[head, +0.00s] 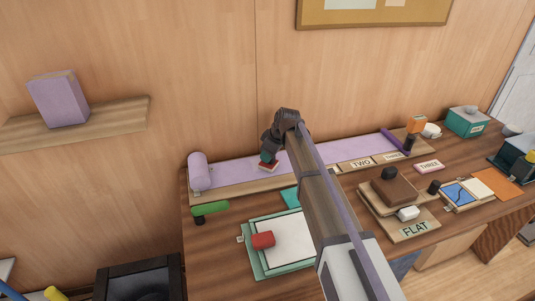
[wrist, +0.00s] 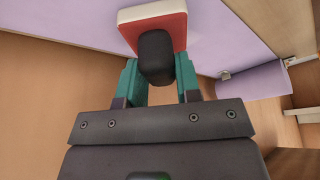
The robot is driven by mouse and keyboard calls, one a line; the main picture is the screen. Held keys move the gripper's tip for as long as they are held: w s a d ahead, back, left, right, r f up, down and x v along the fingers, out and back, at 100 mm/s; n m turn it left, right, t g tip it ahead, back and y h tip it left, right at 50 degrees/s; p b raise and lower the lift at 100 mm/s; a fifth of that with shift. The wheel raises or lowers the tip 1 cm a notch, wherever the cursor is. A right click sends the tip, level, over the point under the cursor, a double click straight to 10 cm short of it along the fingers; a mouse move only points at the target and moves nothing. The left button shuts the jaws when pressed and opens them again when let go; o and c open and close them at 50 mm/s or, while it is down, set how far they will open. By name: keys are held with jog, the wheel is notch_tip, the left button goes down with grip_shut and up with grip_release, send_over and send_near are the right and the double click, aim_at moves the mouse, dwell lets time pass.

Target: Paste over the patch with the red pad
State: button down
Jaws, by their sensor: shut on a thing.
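My gripper (head: 269,156) is shut on the black handle of the red pad (head: 267,166), over the left part of a long lilac strip (head: 334,150). In the wrist view the pad (wrist: 150,15) has a red edge and a pale face, and its black handle sits between the teal fingers of my gripper (wrist: 156,78). I cannot tell whether the pad touches the strip. I cannot make out a separate patch on the strip; my gripper and arm hide part of it.
A green-handled tool (head: 210,208) and a red block (head: 263,240) on a white sheet lie in front. The wall stands close behind.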

aim_at(275, 160)
jog(key=shift+d, duration=0.1)
jog(key=shift+s+d, duration=0.4)
jog(key=shift+d, duration=0.3)
jog(key=shift+s+d, duration=0.35)
jog(key=shift+d, duration=0.35)
jog(key=shift+w+a, duration=0.3)
jog(key=shift+a, duration=0.2)
jog(key=shift+w+a, duration=0.25)
jog(key=shift+a, duration=0.2)
jog(key=shift+w+a, duration=0.25)
jog(key=shift+a, duration=0.4)
jog(key=shift+w+a, duration=0.45)
jog(key=shift+a, duration=0.55)
jog(key=shift+w+a, duration=0.5)
jog(key=shift+a, duration=0.5)
jog(key=shift+w+a, duration=0.45)
jog(key=shift+a, duration=0.55)
